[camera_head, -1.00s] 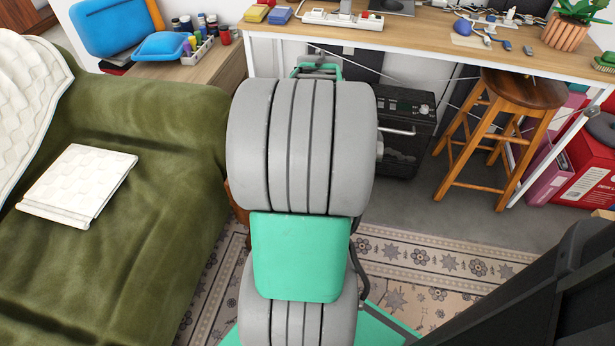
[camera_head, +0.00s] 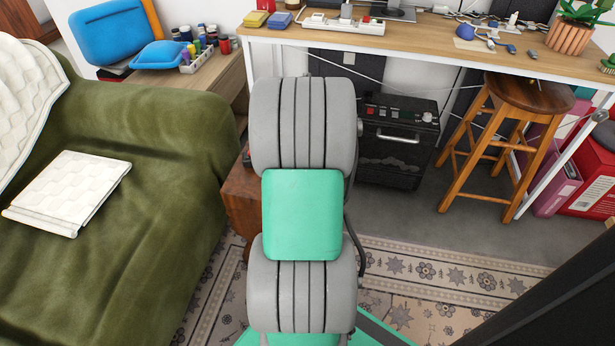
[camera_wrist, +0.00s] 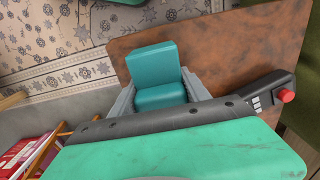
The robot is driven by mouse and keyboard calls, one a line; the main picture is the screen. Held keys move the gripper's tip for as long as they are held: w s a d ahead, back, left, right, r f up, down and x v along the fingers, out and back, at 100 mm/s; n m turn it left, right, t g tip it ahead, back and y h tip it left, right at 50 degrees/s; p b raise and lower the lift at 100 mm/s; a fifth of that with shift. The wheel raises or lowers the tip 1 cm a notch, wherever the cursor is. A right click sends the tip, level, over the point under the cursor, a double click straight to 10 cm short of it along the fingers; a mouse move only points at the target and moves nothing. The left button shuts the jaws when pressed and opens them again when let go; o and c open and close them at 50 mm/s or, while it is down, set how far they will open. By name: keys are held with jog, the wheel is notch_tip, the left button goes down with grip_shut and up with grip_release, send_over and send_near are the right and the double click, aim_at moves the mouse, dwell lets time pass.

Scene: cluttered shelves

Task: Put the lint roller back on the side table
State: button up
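The brown wooden side table (camera_head: 240,205) stands beside the sofa, partly hidden behind my arm in the head view. Its brown top (camera_wrist: 235,55) fills much of the wrist view. My gripper (camera_wrist: 158,82), with teal pads and grey sides, is over that top in the wrist view. The gap between its fingers cannot be made out, and no held thing shows. In the head view my arm hides the gripper. I cannot make out a lint roller in either current view.
A black device with a red knob (camera_wrist: 287,95) is at the right in the wrist view. A green sofa (camera_head: 150,220) is left of the side table. A desk (camera_head: 400,38), black oven-like box (camera_head: 397,140) and wooden stool (camera_head: 525,95) stand beyond. Patterned rug (camera_head: 430,275) covers the floor.

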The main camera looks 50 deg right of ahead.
jog(key=o, duration=0.4)
jog(key=shift+o, duration=0.2)
jog(key=shift+r, duration=0.1)
notch_tip(320, 180, up, 12)
jog(key=p, duration=0.5)
jog(key=shift+w+r, duration=0.1)
jog(key=shift+r, duration=0.05)
jog(key=w+a+r+n, duration=0.1)
jog(key=w+a+n, duration=0.4)
jog(key=a, duration=0.9)
jog(key=s+a+f+n+t, duration=0.1)
jog(key=a+n, duration=0.3)
jog(key=a, duration=0.7)
jog(key=s+a+f+n+t, duration=0.1)
jog(key=s+a+n, duration=0.2)
jog(key=a, duration=0.8)
jog(key=shift+n, duration=0.7)
